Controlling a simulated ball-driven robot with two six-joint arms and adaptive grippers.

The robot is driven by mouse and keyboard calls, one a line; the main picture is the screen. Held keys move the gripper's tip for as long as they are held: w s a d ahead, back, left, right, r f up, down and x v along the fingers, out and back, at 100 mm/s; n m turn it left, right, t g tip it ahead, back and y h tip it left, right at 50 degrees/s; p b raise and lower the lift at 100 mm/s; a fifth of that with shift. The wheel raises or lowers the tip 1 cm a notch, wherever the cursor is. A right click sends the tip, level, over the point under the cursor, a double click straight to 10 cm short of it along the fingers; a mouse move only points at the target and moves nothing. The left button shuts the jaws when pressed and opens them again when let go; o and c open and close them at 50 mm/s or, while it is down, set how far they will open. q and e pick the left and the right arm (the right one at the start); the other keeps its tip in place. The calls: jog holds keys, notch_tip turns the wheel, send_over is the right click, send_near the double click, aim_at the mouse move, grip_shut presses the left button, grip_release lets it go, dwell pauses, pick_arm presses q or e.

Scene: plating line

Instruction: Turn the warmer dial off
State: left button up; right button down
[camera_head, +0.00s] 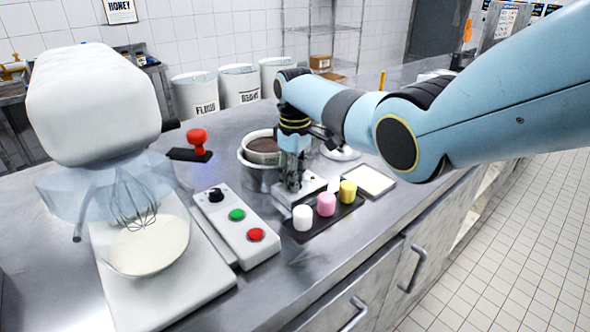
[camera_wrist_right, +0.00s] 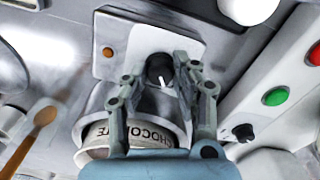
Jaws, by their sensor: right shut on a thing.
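The warmer dial (camera_wrist_right: 159,67) is a black round knob with a white pointer mark, on a white panel (camera_wrist_right: 136,30). In the right wrist view its mark points toward the bottom of the picture, slightly right. My right gripper (camera_wrist_right: 156,75) is shut on the dial, one finger on each side. In the head view my right gripper (camera_head: 292,184) reaches down at the warmer's front and hides the dial. An orange lamp (camera_wrist_right: 108,52) sits on the same panel. The chocolate container (camera_wrist_right: 97,140) sits in the warmer (camera_head: 250,172). My left gripper is not in view.
A dark tray (camera_head: 325,224) with white, pink and yellow pieces lies close in front of my right gripper. A control box (camera_head: 236,228) with a black knob and green and red buttons stands left of it. A mixer (camera_head: 95,105) stands farther left.

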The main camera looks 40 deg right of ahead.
jog(key=n+p, duration=0.1)
jog(key=n, duration=0.3)
jog(key=shift+n, duration=0.4)
dwell(0.4)
jog(key=c, duration=1)
grip_release()
notch_tip(320, 180, up, 12)
